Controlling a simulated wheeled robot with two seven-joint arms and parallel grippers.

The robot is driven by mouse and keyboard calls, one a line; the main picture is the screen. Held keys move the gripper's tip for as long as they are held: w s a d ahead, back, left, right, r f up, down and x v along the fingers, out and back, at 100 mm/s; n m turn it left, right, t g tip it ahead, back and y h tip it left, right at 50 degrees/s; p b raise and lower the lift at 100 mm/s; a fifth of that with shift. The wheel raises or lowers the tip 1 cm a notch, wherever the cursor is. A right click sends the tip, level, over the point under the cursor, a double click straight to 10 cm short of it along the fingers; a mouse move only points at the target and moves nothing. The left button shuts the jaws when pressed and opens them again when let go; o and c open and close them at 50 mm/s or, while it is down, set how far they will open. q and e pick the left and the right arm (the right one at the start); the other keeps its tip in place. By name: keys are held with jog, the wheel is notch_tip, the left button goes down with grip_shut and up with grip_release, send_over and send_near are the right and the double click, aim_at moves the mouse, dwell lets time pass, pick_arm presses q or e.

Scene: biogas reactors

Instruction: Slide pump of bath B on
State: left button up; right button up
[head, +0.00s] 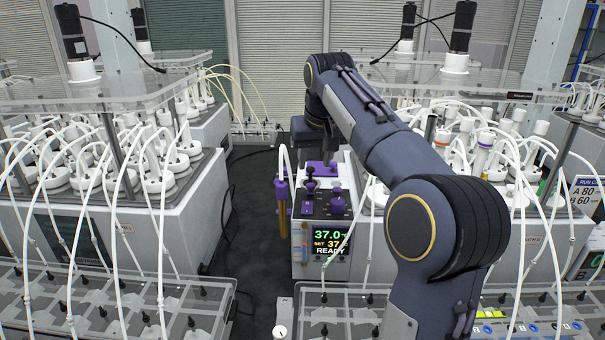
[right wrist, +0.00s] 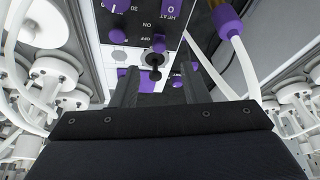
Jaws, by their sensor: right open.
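The bath's control panel (head: 335,205) is at the centre of the head view, above a lit display (head: 331,239) reading 37.0, SET 37 and READY. Purple knobs stand on this panel. In the right wrist view, a small control with a purple part (right wrist: 158,44) and a dark lower end lies by the printed words OFF and ON; its pump label is not readable. My right gripper (right wrist: 159,78) is open over the panel, its two dark fingers on either side of that control's lower end. I cannot tell whether they touch it. My left gripper is out of view.
White tubes and capped vessels (head: 485,155) crowd the bath top beside my right arm. A purple-fitted hose (right wrist: 229,20) runs close to the panel's side. Another bath (head: 150,225) stands left, across a dark floor gap (head: 255,215). Clear racks (head: 345,310) line the front.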

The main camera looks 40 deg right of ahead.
aim_at(311, 184)
jog(key=x, duration=0.7)
jog(key=shift+w+d+f, duration=0.15)
jog(key=shift+f, duration=0.05)
grip_shut()
